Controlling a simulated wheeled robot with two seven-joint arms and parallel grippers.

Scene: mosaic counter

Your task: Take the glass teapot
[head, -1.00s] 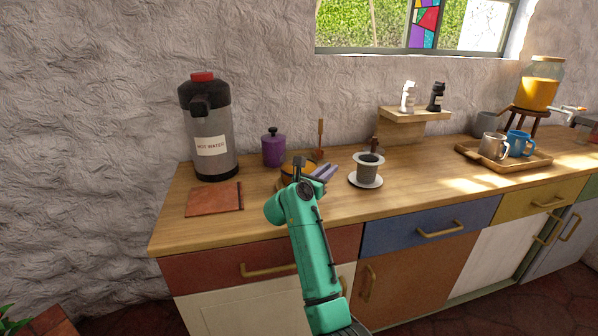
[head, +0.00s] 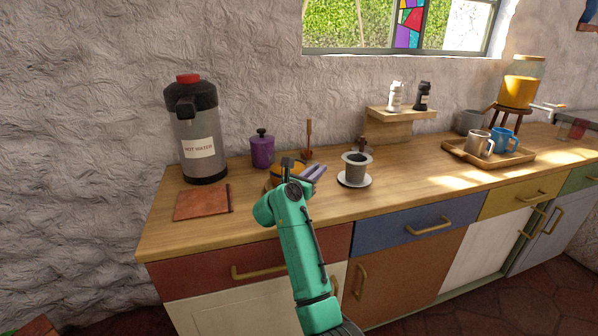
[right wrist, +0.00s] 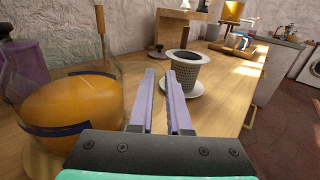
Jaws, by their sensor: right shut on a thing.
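The glass teapot (head: 276,179), with an amber-orange filling, stands on the counter between the purple jar and the dripper, partly hidden behind my right wrist. In the right wrist view the teapot (right wrist: 72,104) is large at the left, close beside the purple fingers. My right gripper (head: 317,171) is shut on the teapot at its side. Its fingers (right wrist: 160,74) are a narrow gap apart, and the gripped part is hidden from view. My left gripper is not in view.
A hot water dispenser (head: 196,130), a purple lidded jar (head: 262,150) and a brown board (head: 202,203) are to the left. A grey dripper (head: 355,170) on a white saucer is close on the right. A tray (head: 515,158) holds mugs farther right. The front counter is clear.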

